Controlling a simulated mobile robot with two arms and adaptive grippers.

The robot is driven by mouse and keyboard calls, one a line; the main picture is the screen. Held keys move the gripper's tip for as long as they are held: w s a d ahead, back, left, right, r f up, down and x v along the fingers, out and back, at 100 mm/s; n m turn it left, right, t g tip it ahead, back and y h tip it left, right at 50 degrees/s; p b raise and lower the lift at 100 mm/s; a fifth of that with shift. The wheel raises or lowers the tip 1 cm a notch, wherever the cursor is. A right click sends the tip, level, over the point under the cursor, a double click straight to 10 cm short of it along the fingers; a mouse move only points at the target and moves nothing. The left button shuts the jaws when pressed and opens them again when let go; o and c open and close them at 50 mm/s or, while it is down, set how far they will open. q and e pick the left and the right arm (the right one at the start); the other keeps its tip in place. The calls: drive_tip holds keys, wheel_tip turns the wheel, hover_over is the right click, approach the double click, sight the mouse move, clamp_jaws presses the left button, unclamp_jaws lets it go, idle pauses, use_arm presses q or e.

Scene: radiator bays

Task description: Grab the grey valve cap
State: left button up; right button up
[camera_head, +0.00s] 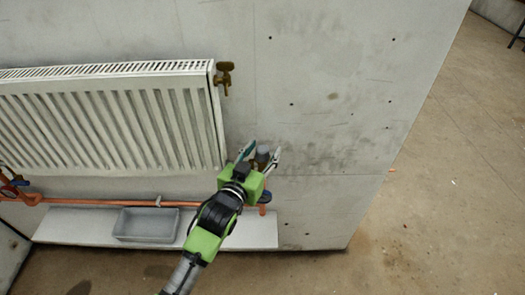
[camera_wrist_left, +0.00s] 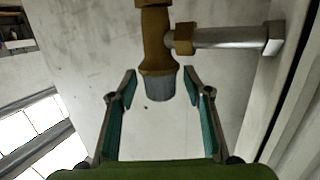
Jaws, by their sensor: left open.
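The grey valve cap (camera_wrist_left: 160,86) sits on the end of a brass valve (camera_wrist_left: 155,45) in the left wrist view. In the head view the cap (camera_head: 263,150) shows small between my left gripper's fingers, by the lower right corner of the radiator. My left gripper (camera_wrist_left: 160,88) is open, with one finger on each side of the cap and a visible gap to both. In the head view my left gripper (camera_head: 262,156) reaches up from below toward the wall. I cannot tell its exact depth relative to the cap. My right gripper is not in view.
The white radiator (camera_head: 110,120) hangs on the concrete wall, with another brass valve (camera_head: 224,77) at its upper right. An orange pipe (camera_head: 110,202) runs below it. A grey tray (camera_head: 147,225) stands on a white ledge (camera_head: 75,228). The wall right of my gripper is clear.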

use_arm(q)
drive_tip(key=c, duration=0.9)
drive_tip(key=shift+o, duration=0.2)
